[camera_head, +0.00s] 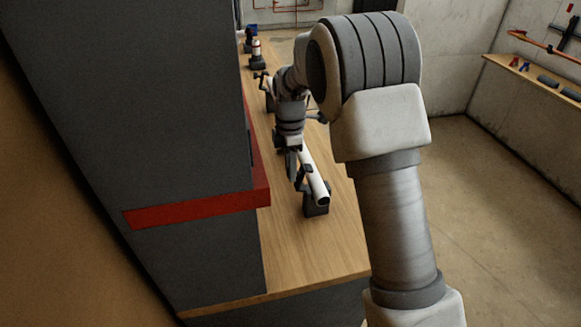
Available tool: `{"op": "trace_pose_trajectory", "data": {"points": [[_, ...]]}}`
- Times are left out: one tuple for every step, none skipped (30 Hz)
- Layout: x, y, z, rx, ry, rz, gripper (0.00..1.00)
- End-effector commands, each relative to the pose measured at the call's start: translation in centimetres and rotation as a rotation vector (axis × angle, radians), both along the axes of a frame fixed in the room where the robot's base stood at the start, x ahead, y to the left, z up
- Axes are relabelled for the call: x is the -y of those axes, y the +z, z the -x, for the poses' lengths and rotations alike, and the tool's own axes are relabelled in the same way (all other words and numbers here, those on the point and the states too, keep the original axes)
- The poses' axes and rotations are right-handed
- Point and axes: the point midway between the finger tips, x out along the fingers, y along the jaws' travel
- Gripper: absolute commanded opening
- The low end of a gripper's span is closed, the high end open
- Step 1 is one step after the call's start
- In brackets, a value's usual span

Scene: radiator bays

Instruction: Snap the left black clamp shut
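A white pipe (313,173) runs lengthwise along the wooden counter, its open end toward me. A black clamp (316,209) stands under this near end. A dark upright part at (or just beside) the pipe looks like a clamp lever, but is too small to be sure. Another black clamp-like piece (262,79) shows farther back, partly hidden by my arm. I cannot tell which clamp is the left one, or whether either is shut. My gripper (292,164) points down beside the pipe, left of it. Its fingers are small and dark; contact and opening are unclear.
The wooden counter (303,250) is clear at its near end. A tall grey cabinet with a red band (200,208) borders it on the left. Small bottle-like items (256,55) stand at the far end. A wall shelf (535,75) with tools is at right.

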Motion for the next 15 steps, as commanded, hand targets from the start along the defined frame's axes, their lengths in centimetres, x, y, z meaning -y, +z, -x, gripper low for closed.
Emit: {"op": "trace_pose_trajectory", "data": {"points": [[0.0,0.02,0.0,0.0,0.0,0.0,0.11],[0.0,0.02,0.0,0.0,0.0,0.0,0.05],[0.0,0.03,0.0,0.0,0.0,0.0,0.0],[0.0,0.03,0.0,0.0,0.0,0.0,0.0],[0.0,0.03,0.0,0.0,0.0,0.0,0.0],[0.0,0.03,0.0,0.0,0.0,0.0,0.0],[0.0,0.03,0.0,0.0,0.0,0.0,0.0],[0.0,0.04,0.0,0.0,0.0,0.0,0.0],[0.0,0.04,0.0,0.0,0.0,0.0,0.0],[0.0,0.04,0.0,0.0,0.0,0.0,0.0],[0.0,0.04,0.0,0.0,0.0,0.0,0.0],[0.0,0.05,0.0,0.0,0.0,0.0,0.0],[0.0,0.05,0.0,0.0,0.0,0.0,0.0],[0.0,0.05,0.0,0.0,0.0,0.0,0.0],[0.0,0.05,0.0,0.0,0.0,0.0,0.0]]}}
